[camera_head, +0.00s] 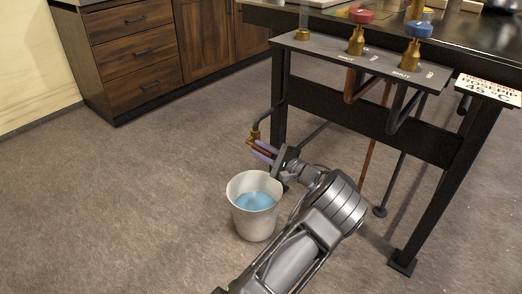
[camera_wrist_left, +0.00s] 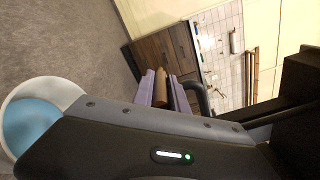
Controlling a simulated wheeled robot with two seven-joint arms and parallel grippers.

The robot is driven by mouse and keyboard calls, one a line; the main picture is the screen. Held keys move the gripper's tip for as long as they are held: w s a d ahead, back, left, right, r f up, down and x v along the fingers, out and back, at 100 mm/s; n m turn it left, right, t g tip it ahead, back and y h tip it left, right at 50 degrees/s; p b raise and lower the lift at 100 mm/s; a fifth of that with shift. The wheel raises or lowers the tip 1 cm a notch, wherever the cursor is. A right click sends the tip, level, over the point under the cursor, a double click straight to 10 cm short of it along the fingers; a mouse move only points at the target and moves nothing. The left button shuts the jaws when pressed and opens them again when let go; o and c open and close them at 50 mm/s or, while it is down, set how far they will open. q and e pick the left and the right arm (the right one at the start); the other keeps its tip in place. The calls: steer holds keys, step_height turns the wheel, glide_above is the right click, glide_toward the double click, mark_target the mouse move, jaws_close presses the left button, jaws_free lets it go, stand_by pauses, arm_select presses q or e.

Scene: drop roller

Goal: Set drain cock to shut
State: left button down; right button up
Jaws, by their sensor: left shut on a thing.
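The drain cock (camera_head: 254,136) is a small brass fitting at the end of a dark pipe that comes down beside the bench leg. My left gripper (camera_head: 262,151) is at the cock, with its purple fingers shut on the cock's reddish-brown handle. In the left wrist view the handle (camera_wrist_left: 160,86) shows between the purple fingers, and the brass body is mostly hidden. I cannot tell the handle's exact angle. A white bucket (camera_head: 243,221) with blue water (camera_head: 254,201) stands on the floor just below and in front of the cock. My right gripper is not in view.
A black metal bench (camera_head: 440,148) holds a panel with a red knob (camera_head: 361,15) and a blue knob (camera_head: 418,30) above. A sign (camera_head: 488,90) is at its right. Wooden drawers (camera_head: 135,50) stand at the back left. The floor at left is clear.

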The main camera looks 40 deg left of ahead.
arm_select(q)
steer(key=c, duration=1.3)
jaws_free()
steer(key=shift+d, duration=0.1)
steer(key=d+p, duration=0.2)
steer(key=d, duration=0.5)
steer(key=shift+d, duration=0.3)
